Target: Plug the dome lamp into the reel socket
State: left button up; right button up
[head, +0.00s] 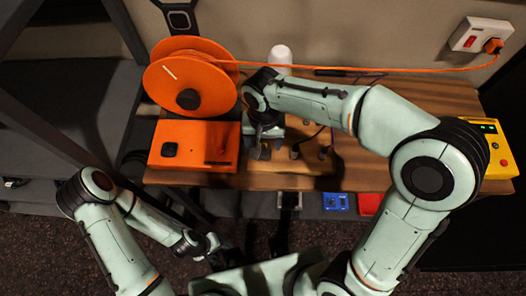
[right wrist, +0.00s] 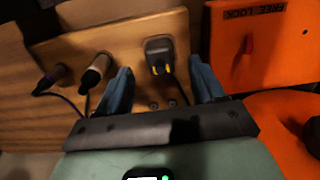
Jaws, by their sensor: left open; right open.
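The orange cable reel (head: 190,85) stands at the back left of the desk. Its orange base box (head: 222,133) has a dark round socket (head: 170,149) on the left of its top; part of the box, marked FREE LOCK, shows in the right wrist view (right wrist: 262,60). A white dome (head: 280,55), apparently the lamp, stands behind my right arm. My right gripper (head: 263,150) is open over the desk, right of the box. In the right wrist view, a black plug (right wrist: 158,47) with yellow pins shows between its open fingers, not gripped. My left gripper (head: 207,245) is open and empty, low in front of the desk.
Two other plugs, one pale-ended (right wrist: 97,70) and one dark (right wrist: 50,78), sit left of the black plug with cables trailing. An orange cable (head: 380,69) runs to a wall outlet (head: 480,35). A yellow box (head: 478,130) stands at the desk's right end.

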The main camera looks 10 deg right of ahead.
aim_at(264, 148)
notch_tip(264, 148, down, 4)
jog(key=shift+f+b, duration=0.1)
jog(key=shift+b, duration=1)
pick_arm(q)
jog(key=f, duration=0.1)
jog(key=s+f, duration=0.1)
jog(key=f, duration=0.1)
jog(key=shift+s, duration=0.25)
pick_arm(e)
grip_shut()
pick_arm(q)
jog(key=shift+w+r+p, duration=0.4)
jog(key=shift+r+p, duration=0.3)
jog(key=shift+r, duration=0.05)
jog(key=shift+w+r+p, duration=0.45)
jog(key=shift+r+p, duration=0.2)
jog(key=shift+r, duration=0.15)
jog(key=shift+w+r+p, duration=0.4)
jog(key=shift+r+p, duration=0.3)
jog(key=shift+r, duration=0.05)
pick_arm(e)
jog(key=shift+r, duration=3.1)
